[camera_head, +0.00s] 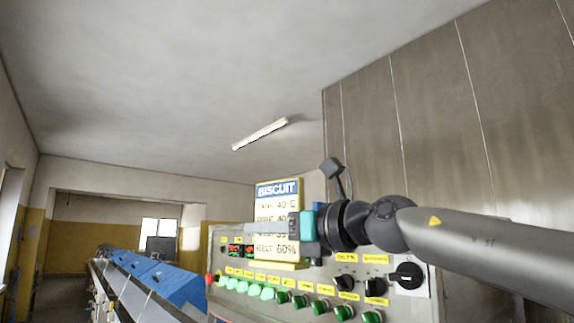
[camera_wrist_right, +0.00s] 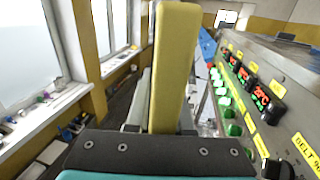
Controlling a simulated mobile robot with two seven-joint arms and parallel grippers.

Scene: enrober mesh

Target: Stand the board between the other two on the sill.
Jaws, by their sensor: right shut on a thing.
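The board (camera_head: 277,190) is a cream-yellow upright plate with a blue "BISCUIT" header and lines of dark lettering. My right gripper (camera_head: 262,229) is shut on it, one grey finger crossing its lettered face. The finger hides part of the text. In the right wrist view the board (camera_wrist_right: 175,65) shows edge-on, standing up between the fingers. A window sill (camera_wrist_right: 45,115) runs along the left of the right wrist view, with small objects on it. I cannot make out the other two boards in either view. My left gripper is not in view.
A control panel (camera_head: 225,265) with green buttons, red displays and black knobs stands behind and below the board. A line with blue covers (camera_head: 170,282) recedes at left. A tall metal-clad wall (camera_head: 430,120) fills the right. The air above the board looks clear.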

